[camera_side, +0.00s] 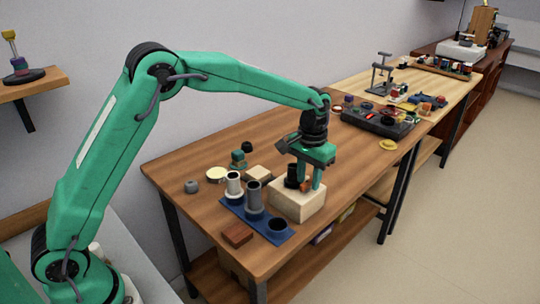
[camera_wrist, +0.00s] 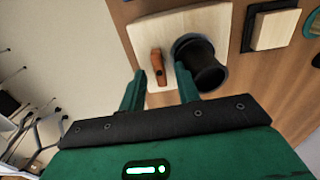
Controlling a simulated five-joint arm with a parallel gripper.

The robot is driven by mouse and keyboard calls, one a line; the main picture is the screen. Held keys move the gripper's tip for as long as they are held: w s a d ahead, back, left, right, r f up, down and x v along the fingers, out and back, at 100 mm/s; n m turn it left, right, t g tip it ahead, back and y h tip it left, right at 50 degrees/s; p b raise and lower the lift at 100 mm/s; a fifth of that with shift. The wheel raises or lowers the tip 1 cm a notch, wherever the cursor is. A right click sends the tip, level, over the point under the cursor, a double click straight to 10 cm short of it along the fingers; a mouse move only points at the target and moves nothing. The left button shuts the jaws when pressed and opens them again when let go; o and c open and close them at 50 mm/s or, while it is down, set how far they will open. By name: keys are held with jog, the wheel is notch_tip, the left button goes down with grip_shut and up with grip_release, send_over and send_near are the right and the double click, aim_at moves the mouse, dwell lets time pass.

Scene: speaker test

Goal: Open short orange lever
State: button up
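The short orange lever (camera_wrist: 158,64) stands on a pale wooden block (camera_wrist: 207,20) in the wrist view, beside a black cylinder (camera_wrist: 204,68). My gripper (camera_wrist: 159,72) is open, with one green finger on each side of the lever and visible gaps between. In the side view my gripper (camera_side: 310,182) points down over the pale block (camera_side: 297,206). A small orange part of the lever (camera_side: 305,186) shows between the fingers, next to the black cylinder (camera_side: 291,177). I cannot tell whether either finger touches the block.
A blue base (camera_side: 231,206) with several upright cylinders stands left of the block. A reddish-brown block (camera_side: 237,234) lies near the front edge. A dark tray (camera_side: 377,122) with small items is at the back right. Bare tabletop lies right of my gripper.

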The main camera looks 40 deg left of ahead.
aim_at(307, 182)
jog(key=shift+m, duration=0.4)
jog(key=m, duration=0.9)
jog(key=shift+s+d, duration=0.1)
jog(key=shift+d, duration=0.1)
jog(key=shift+m, duration=0.3)
jog(key=r, duration=0.8)
jog(key=shift+s+a+r, duration=0.15)
jog(key=shift+s+r, duration=0.05)
jog(key=s+a+r+m+t, duration=0.1)
jog(key=s+a+r+m, duration=0.1)
jog(key=s+a+r, duration=0.2)
jog(key=shift+s+a+r+t, duration=0.3)
jog(key=shift+s+r, duration=0.75)
jog(key=shift+s, duration=1.1)
jog(key=shift+d, duration=0.1)
